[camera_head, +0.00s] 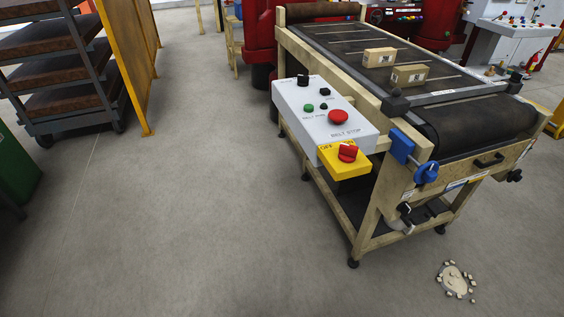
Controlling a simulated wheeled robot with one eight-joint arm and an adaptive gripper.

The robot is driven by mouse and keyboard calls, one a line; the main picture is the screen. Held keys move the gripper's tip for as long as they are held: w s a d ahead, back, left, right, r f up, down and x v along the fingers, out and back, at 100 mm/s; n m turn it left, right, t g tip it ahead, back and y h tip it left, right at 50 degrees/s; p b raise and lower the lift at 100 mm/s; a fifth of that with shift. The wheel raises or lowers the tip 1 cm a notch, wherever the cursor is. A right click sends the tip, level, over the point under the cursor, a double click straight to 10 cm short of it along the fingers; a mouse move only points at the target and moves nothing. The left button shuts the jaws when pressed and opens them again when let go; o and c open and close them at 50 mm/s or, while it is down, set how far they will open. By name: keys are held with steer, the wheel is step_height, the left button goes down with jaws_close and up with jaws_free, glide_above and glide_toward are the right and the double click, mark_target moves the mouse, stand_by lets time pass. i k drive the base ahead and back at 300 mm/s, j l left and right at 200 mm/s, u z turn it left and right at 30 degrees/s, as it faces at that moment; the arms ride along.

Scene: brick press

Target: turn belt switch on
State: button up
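A red rotary switch (347,152) sits on a yellow plate (336,165) marked "OFF" at its left, at the near end of a white control box (312,112). The switch's exact angle is too small to tell. The box is fixed to the left side of the conveyor belt (375,62). It also carries a red mushroom button (338,117) labelled "BELT STOP", a green button (308,108) and several black knobs or buttons. My gripper is not in view.
Two tan bricks (379,56) (409,75) lie on the belt. A blue handle (426,172) sticks out at the near corner of the conveyor frame. Pale debris (455,281) lies on the floor at right. A shelved rack (62,70) and yellow panel (127,50) stand left. The floor between is clear.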

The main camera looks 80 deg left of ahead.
mark_target(348, 153)
steer(key=u, duration=2.8)
steer(key=k, duration=0.5)
steer(key=i, duration=0.5)
